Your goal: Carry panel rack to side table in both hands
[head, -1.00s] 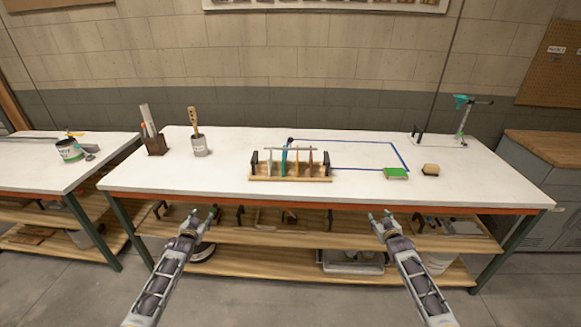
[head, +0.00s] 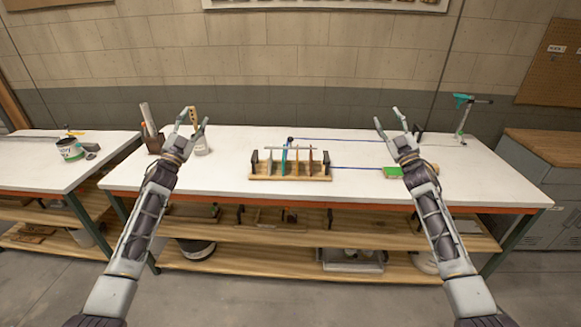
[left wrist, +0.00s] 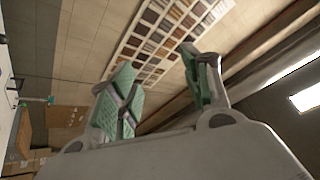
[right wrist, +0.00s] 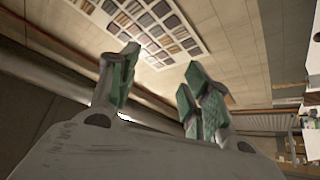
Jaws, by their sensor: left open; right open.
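The panel rack (head: 262,177) is a light wooden base with dark end handles and several upright panels in it. It stands on the white main table (head: 225,178) near its front edge, between my two arms in the head view. My left gripper (head: 190,120) is open, empty and raised to the left of the rack. My right gripper (head: 391,122) is open, empty and raised to the right of it. Both wrist views show spread green-padded fingers with nothing between them. The side table (head: 35,176) is the white-topped table at the left.
A dark holder (head: 153,143) and a can with a brush (head: 201,148) stand behind my left gripper. A green block (head: 393,172) lies by my right wrist. A stand (head: 464,118) is at the back right. A can (head: 70,149) sits on the side table.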

